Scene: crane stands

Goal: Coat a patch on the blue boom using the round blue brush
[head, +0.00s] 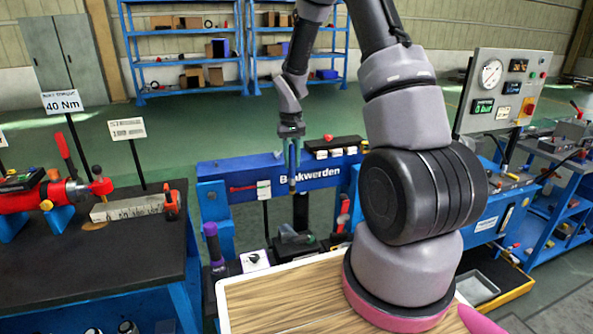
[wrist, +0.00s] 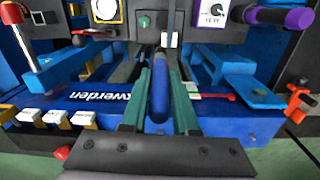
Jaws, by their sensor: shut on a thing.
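The blue boom (head: 245,172) lies crosswise in the middle of the head view, with white lettering on its face. It also crosses the wrist view (wrist: 222,118). My gripper (head: 291,165) hangs at the boom, in front of its face, with its fingers pointing down. In the wrist view its two green fingers (wrist: 160,88) are shut on a round blue handle, which I take for the blue brush (wrist: 160,97). The brush's bristles are hard to make out. I cannot tell whether they touch the boom. No coated patch can be made out.
Several white and yellow blocks (head: 335,146) sit along the boom's right top. A purple-handled tool (head: 211,240) stands at lower left. A dark workbench (head: 135,250) with a red tool (head: 40,195) is at left. A gauge panel (head: 497,92) stands at right. Green floor lies behind.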

